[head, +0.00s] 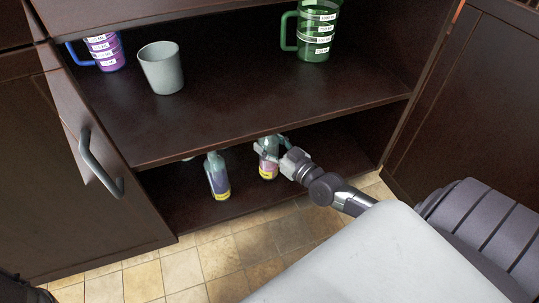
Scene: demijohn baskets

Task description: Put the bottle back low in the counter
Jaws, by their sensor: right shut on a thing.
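A bottle (268,168) with a pink and yellow label stands upright at the low shelf of the open counter (250,203), in the head view. My right gripper (270,152) reaches in from the right and is shut on this bottle near its upper part. The fingers partly hide it, and I cannot tell whether its base touches the low shelf. A second bottle (217,177) with a purple and yellow label stands on the low shelf to its left, apart from it. My left gripper is not in view.
The upper shelf (240,110) overhangs the low space and carries a grey cup (161,68), a purple mug (104,50) and a green mug (316,32). An open door (88,165) with a handle stands at the left. Tiled floor (185,270) lies in front.

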